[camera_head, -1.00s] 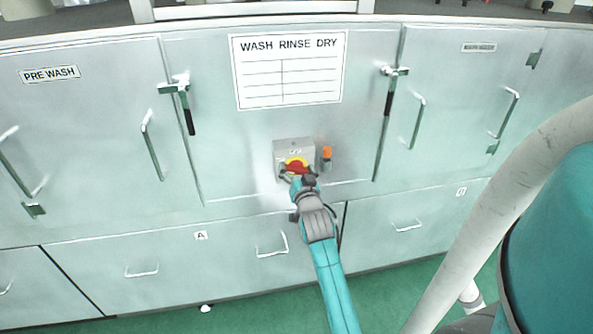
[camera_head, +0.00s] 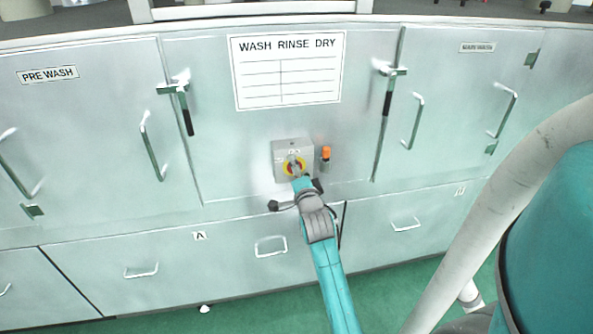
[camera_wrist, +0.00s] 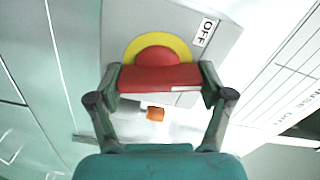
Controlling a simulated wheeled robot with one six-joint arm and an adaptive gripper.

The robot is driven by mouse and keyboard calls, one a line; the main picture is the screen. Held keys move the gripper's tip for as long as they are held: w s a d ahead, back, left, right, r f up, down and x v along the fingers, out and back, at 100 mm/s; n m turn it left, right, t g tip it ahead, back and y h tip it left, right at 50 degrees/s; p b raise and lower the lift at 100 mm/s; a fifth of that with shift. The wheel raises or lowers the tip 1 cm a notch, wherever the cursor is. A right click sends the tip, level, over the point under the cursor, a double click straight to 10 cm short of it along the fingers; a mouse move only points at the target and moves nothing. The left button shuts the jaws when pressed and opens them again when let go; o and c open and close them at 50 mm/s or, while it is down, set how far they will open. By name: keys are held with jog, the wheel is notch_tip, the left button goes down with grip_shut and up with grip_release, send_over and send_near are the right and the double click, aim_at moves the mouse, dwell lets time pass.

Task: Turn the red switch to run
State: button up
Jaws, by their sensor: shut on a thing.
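The red switch (camera_head: 290,168) with its yellow backing disc sits on a small grey box (camera_head: 281,151) below the WASH RINSE DRY sign. My gripper (camera_head: 297,171) is in front of it and covers part of it. In the wrist view, my gripper (camera_wrist: 160,82) is shut on the red handle (camera_wrist: 158,78), one finger at each end. The handle lies across that tilted picture. An OFF label (camera_wrist: 204,33) shows on the box face beside the yellow disc (camera_wrist: 133,50). I cannot read a run mark.
A small orange-topped fitting (camera_head: 326,154) is just right of the box. Black-gripped door latches (camera_head: 189,117) and (camera_head: 389,98) stand farther out on both sides. Drawer handles (camera_head: 271,246) are below. The panel around the box is otherwise flat and clear.

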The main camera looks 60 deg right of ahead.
jog(key=shift+f+m, duration=0.1)
jog(key=shift+m, duration=1.9)
jog(key=o, duration=1.1)
jog(key=v, duration=1.2)
jog(key=shift+s, duration=0.1)
